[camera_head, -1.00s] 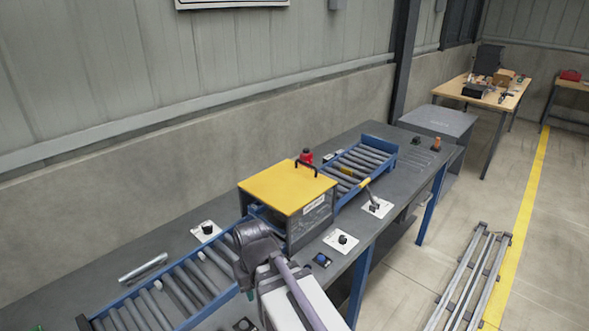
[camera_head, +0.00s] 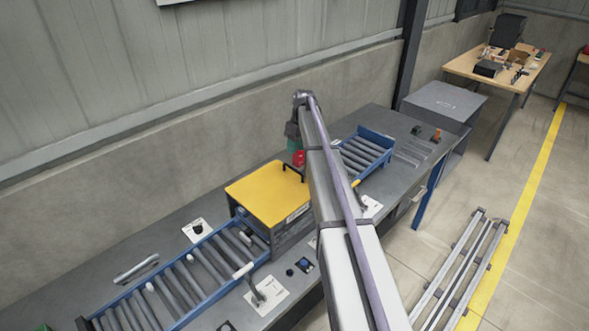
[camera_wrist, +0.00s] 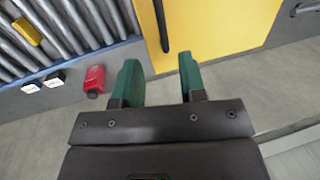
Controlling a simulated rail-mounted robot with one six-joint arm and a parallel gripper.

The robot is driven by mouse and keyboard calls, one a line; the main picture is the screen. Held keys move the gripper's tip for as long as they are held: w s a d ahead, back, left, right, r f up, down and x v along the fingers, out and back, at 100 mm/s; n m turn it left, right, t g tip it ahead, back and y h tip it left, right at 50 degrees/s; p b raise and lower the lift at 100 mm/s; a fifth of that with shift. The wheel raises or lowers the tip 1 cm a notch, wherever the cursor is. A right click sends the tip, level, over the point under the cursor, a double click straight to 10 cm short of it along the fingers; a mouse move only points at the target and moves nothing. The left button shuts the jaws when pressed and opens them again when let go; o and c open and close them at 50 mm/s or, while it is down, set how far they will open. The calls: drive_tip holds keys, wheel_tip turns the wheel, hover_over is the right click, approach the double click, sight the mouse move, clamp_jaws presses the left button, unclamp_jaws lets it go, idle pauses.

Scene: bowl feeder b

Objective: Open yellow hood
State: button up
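The yellow hood (camera_head: 265,195) lies flat on top of a dark box on the workbench, looking closed. Its dark bar handle (camera_head: 292,170) stands at the back right edge. In the wrist view the hood's yellow top (camera_wrist: 220,28) fills the upper right, with the handle (camera_wrist: 160,22) at its left edge. My gripper (camera_wrist: 160,68) has two green fingers spread apart with nothing between them. The fingertips are just short of the handle in the picture and straddle its line; the height gap is unclear. In the head view my arm hides most of the gripper.
Roller conveyors run left (camera_head: 180,285) and right (camera_head: 365,150) of the box. A red object (camera_wrist: 94,82) sits beside my left finger in the wrist view. A lever switch (camera_head: 265,293) and a blue button (camera_head: 304,265) lie along the front. A wall stands behind the bench.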

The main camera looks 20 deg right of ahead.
drive_tip(key=f+b, duration=0.1)
drive_tip(key=f, duration=0.1)
drive_tip(key=a+f+b, duration=0.1)
drive_tip(key=f+b, duration=0.3)
drive_tip(key=shift+s+a+f, duration=0.3)
drive_tip(key=shift+s+f, duration=0.05)
drive_tip(key=shift+f, duration=0.05)
drive_tip(key=shift+f+b, duration=0.45)
drive_tip(key=shift+b, duration=0.1)
drive_tip(key=shift+r, duration=0.2)
clamp_jaws()
